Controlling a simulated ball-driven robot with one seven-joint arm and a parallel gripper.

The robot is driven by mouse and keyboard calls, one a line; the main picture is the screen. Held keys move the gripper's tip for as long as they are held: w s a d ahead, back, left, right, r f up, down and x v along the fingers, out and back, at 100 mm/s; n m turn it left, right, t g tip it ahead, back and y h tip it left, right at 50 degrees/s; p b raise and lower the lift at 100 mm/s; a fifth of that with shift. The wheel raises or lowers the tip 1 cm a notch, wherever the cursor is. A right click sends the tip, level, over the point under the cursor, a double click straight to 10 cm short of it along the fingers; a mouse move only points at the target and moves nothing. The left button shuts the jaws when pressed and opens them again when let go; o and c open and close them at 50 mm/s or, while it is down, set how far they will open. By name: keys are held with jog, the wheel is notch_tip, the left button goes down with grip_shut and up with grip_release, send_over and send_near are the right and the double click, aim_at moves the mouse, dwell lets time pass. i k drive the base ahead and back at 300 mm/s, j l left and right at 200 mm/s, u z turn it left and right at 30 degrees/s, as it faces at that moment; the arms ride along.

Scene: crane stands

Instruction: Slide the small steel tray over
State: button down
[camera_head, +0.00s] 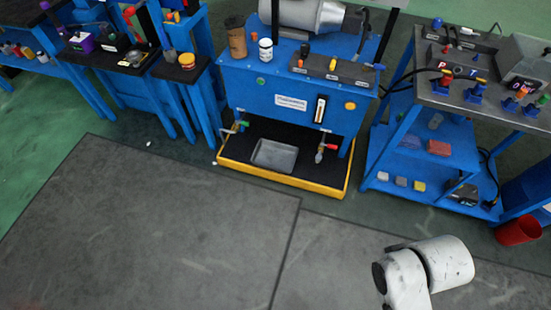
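The small steel tray (275,156) is a shallow, grey, rectangular pan. It lies on the black floor of a yellow-edged base (283,183) under the blue pump stand (290,98). It sits left of centre there, between a tap with a green handle on the left and a tap with a red handle on the right. White links of my arm show at the bottom right, well short of the stand. My gripper is not in view.
A blue workbench (450,105) with a lower shelf stands at the right, with a red bucket (518,230) by it. Blue tables (130,85) stand at the left. Grey floor mats (150,220) in front of the stand are clear.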

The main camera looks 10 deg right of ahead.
aim_at(270, 154)
jog(key=i+j+z, duration=0.2)
jog(key=i+j, duration=0.7)
jog(key=i+j+z, duration=0.2)
jog(key=i+j, duration=0.85)
